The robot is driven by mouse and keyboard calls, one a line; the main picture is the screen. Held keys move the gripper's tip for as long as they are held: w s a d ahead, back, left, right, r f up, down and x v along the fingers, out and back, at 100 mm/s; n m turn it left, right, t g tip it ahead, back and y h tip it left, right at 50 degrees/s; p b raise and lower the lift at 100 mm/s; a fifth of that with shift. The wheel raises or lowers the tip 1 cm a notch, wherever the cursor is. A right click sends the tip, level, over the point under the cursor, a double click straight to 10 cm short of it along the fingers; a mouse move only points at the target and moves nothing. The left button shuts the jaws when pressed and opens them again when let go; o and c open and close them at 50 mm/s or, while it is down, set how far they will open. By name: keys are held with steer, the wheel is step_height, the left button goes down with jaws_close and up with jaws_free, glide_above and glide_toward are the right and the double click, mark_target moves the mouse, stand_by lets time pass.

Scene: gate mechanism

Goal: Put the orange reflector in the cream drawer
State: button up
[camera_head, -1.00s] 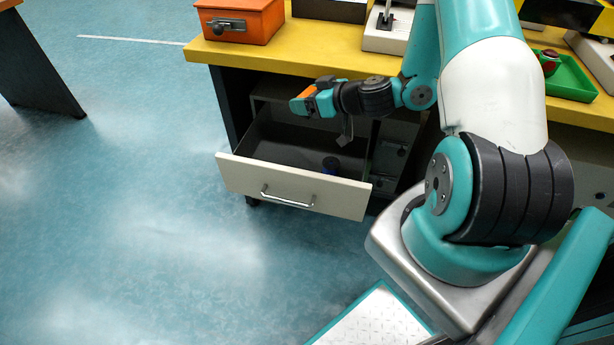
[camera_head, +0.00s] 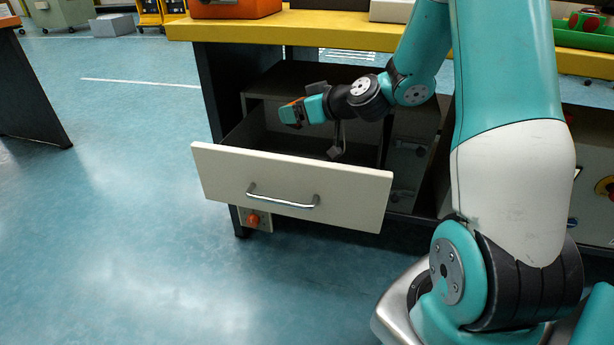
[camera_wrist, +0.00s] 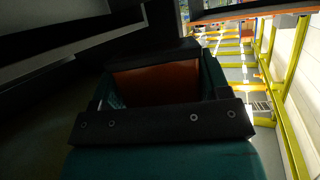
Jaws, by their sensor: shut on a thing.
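The cream drawer (camera_head: 225,175) is pulled out below the yellow bench, its metal handle (camera_head: 283,197) facing me. My gripper (camera_head: 291,113) is over the open drawer, low, near its left and back part. It is shut on the orange reflector (camera_wrist: 155,82), which shows between the fingers in the wrist view as a dark orange face. In the head view only a small orange edge of the reflector shows at the fingertips. The drawer's floor is mostly hidden behind its front panel.
The yellow bench top (camera_head: 330,30) overhangs the drawer's back. An orange box (camera_head: 235,8) stands on the bench. A green tray (camera_head: 585,38) is at the right. An orange knob (camera_head: 253,219) sits below the drawer. The floor at left is clear.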

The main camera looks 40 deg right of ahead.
step_height(320, 180, down, 10)
steer(key=b, duration=0.4)
steer(key=shift+r, duration=0.15)
steer(key=shift+f+b, duration=0.35)
steer(key=shift+b, duration=0.2)
steer(key=shift+f+b, duration=0.3)
steer(key=shift+b, duration=0.1)
steer(key=o, duration=0.9)
steer(key=shift+o, duration=0.2)
steer(key=shift+r, duration=0.1)
